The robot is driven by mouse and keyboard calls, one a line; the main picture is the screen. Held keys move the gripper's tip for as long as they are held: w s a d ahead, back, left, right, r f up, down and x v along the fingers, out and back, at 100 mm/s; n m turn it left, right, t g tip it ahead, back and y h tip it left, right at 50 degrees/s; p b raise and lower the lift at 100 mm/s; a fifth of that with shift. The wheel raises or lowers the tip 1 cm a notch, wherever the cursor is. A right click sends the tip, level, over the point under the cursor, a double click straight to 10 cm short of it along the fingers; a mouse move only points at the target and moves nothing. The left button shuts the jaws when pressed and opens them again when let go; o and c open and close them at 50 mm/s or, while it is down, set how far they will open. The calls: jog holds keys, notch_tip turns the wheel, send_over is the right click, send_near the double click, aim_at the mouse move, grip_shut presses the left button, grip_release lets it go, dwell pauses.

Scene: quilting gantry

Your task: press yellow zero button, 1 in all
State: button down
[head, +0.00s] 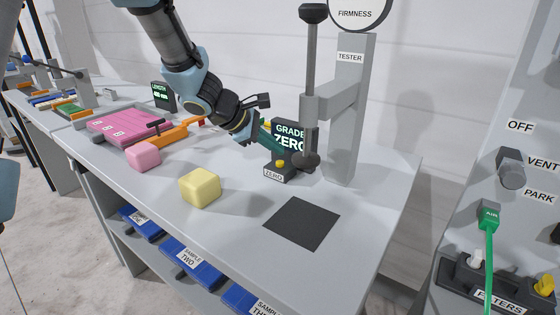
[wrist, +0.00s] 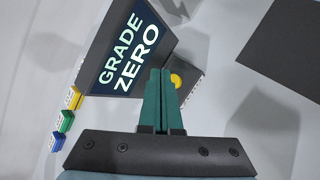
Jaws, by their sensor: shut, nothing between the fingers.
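The yellow zero button (head: 281,163) sits on a small dark box (head: 276,177) labelled ZERO, in front of the tester. It also shows in the wrist view as a yellow disc (wrist: 177,80), partly hidden by my fingers. My gripper (head: 281,151) has its green fingers closed together with nothing between them. In the wrist view the fingertips (wrist: 161,72) appear just left of the button. I cannot tell whether they touch it. A dark display (head: 290,133) behind the button reads GRADE ZERO; it fills the upper left of the wrist view (wrist: 118,50).
The firmness tester's grey post (head: 345,120) and dark plunger (head: 311,90) stand just right of the button. A yellow cube (head: 200,188) and a pink cube (head: 143,155) lie to the left. A dark square pad (head: 302,222) lies in front on the table.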

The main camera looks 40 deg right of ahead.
notch_tip(320, 180, up, 5)
jog(key=p, duration=0.3)
jog(key=shift+f, duration=0.2)
dwell(0.6)
jog(key=w+a+f+m+t+y, duration=0.15)
jog(key=w+a, duration=0.35)
jog(key=a, duration=0.7)
jog(key=a+f+m+t+y, duration=0.1)
jog(key=a+m+y, duration=0.2)
jog(key=a, duration=1.5)
jog(key=s+a+m+y, duration=0.1)
jog(key=a+m+y, duration=0.2)
jog(key=a, duration=1.4)
jog(key=shift+s+a+f+t+y, duration=0.25)
jog(key=shift+a+f+t+y, duration=0.15)
jog(key=shift+y, duration=0.25)
jog(key=shift+m, duration=0.25)
